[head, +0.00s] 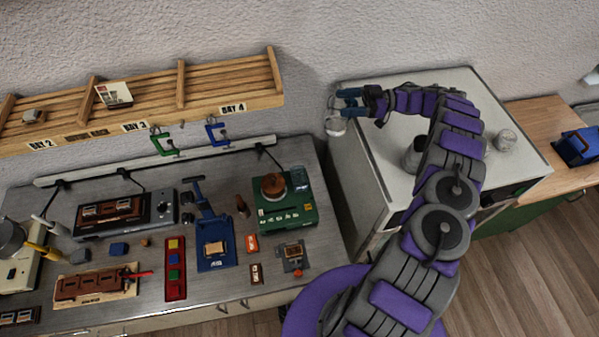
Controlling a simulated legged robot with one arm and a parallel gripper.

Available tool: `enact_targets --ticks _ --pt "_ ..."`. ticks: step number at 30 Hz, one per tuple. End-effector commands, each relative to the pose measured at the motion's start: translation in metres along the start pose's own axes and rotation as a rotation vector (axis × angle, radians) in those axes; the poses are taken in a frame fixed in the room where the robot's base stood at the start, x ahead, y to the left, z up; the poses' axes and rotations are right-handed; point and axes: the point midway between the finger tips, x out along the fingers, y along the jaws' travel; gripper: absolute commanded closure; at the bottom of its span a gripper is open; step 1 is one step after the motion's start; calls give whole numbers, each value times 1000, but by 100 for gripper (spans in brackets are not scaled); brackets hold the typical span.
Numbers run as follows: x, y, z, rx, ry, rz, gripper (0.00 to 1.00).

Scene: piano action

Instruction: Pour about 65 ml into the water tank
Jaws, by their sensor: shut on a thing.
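My gripper (347,102) has blue fingers and is at the end of my purple and grey arm, above the left edge of the white cabinet. It is shut on a small clear vessel (336,126), which hangs at the fingertips beside the gap between the bench and the cabinet. I cannot tell how much liquid it holds or its exact tilt. A green machine (286,216) stands on the bench, left of and below my gripper in the picture. A bluish clear box (301,177) at its back right corner may be the water tank; its fill level is too small to read.
The white cabinet (385,150) has a dark round item and a small pale jar (505,140) on top. A wooden rack (200,85) with green and blue clamps overhangs the bench. The metal bench (325,235) is crowded with tools and trays.

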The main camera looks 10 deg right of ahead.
Motion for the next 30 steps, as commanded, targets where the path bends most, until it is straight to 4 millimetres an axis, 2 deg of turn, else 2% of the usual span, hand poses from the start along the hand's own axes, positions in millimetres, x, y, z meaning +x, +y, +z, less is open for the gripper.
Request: enact_targets --ticks 18,30 --pt "0 -6 2 -10 -16 -20 100" --pt "16 -15 21 -79 -184 -23 100"
